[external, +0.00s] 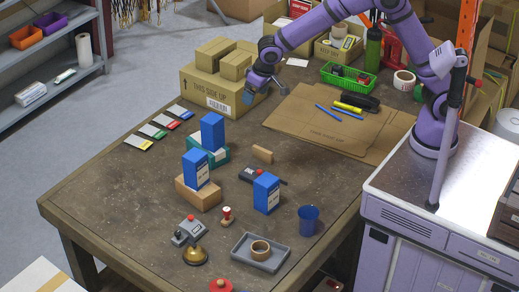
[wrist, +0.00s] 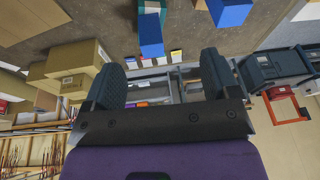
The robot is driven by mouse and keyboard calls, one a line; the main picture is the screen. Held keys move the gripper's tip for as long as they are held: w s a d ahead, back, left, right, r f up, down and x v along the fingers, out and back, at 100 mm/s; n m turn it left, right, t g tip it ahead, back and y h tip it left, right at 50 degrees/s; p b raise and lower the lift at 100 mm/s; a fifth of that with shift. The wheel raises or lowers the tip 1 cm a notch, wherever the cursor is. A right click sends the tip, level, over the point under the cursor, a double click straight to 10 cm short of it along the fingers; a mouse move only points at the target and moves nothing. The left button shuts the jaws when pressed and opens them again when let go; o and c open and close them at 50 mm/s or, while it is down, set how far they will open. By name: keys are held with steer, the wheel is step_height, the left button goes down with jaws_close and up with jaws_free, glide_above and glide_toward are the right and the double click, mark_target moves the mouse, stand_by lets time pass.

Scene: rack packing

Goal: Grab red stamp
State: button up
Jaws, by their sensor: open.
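A small upright stamp-like piece with red on it (external: 226,216) stands on the brown table (external: 110,200) near the front, between a grey device with a lever and a grey tray. A red round object (external: 221,286) at the bottom edge is partly cut off; I cannot tell what it is. My gripper (external: 262,84) is high at the back of the table, beside the large cardboard box and far from both. In the wrist view my gripper (wrist: 164,78) has its two fingers wide apart with nothing between them. I cannot make out the stamp in that view.
Cardboard sheets (external: 330,138) lie at the right. The left front tabletop is clear.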

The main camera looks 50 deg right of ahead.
steer(key=s+a+f, duration=0.1)
steer(key=a+f, duration=0.9)
steer(key=a, duration=0.1)
steer(key=n, duration=0.1)
glide_toward(227, 216)
steer(key=w+f, duration=0.1)
steer(key=x, duration=0.7)
steer(key=d+x, duration=0.1)
steer(key=x, duration=0.2)
steer(key=shift+w+a+f, duration=0.1)
steer(key=shift+w+f, duration=0.1)
steer(key=shift+f, duration=0.05)
steer(key=c, duration=1)
